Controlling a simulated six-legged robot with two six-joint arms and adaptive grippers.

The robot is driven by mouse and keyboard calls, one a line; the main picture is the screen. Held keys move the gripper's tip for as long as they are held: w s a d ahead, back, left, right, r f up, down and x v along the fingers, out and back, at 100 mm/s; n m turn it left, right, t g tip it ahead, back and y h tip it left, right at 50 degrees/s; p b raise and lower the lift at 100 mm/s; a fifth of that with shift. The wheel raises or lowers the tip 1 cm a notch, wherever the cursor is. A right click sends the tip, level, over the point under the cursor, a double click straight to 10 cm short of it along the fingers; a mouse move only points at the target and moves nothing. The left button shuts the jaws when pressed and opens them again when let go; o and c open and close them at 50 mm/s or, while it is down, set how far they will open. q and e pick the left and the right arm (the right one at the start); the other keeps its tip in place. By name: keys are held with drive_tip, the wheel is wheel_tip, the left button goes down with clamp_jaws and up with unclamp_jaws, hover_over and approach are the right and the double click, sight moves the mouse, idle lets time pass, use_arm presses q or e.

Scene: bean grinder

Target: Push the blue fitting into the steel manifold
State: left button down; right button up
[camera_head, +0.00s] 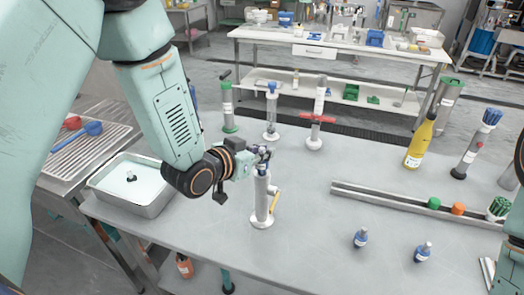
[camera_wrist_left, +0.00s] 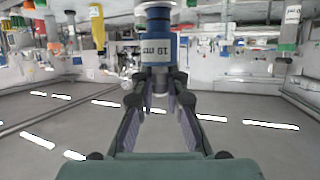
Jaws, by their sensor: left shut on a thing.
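The steel manifold (camera_head: 262,200) is a pale upright cylinder on a round foot with a yellow lever at its side, standing on the grey table. My left gripper (camera_head: 262,153) is at its top, shut on the blue fitting. In the left wrist view, which is upside down, the blue fitting (camera_wrist_left: 160,50) with a white label is between the two dark fingers (camera_wrist_left: 157,95). Its far end meets a grey rim at the picture's top edge. I cannot tell how deep it sits in the manifold. My right gripper is not in view.
Two small blue-collared fittings (camera_head: 360,238) (camera_head: 423,252) stand at the front right. A metal rail (camera_head: 400,202) lies behind them, with green and orange pieces. A yellow bottle (camera_head: 420,143) and several upright pumps stand farther back. A tray (camera_head: 163,205) is at left.

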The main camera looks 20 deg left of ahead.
use_arm(q)
drive_tip(key=shift+s+f+b, duration=0.1)
drive_tip(key=shift+f+b, duration=0.4)
drive_tip(key=shift+f, duration=0.3)
drive_tip(key=shift+f, duration=0.25)
drive_tip(key=c, duration=1.3)
unclamp_jaws()
drive_tip(key=shift+r, duration=0.1)
drive_tip(key=v, duration=1.1)
drive_tip(key=shift+s+a, duration=0.2)
drive_tip(key=shift+s, duration=0.15)
drive_tip(key=shift+r, duration=0.15)
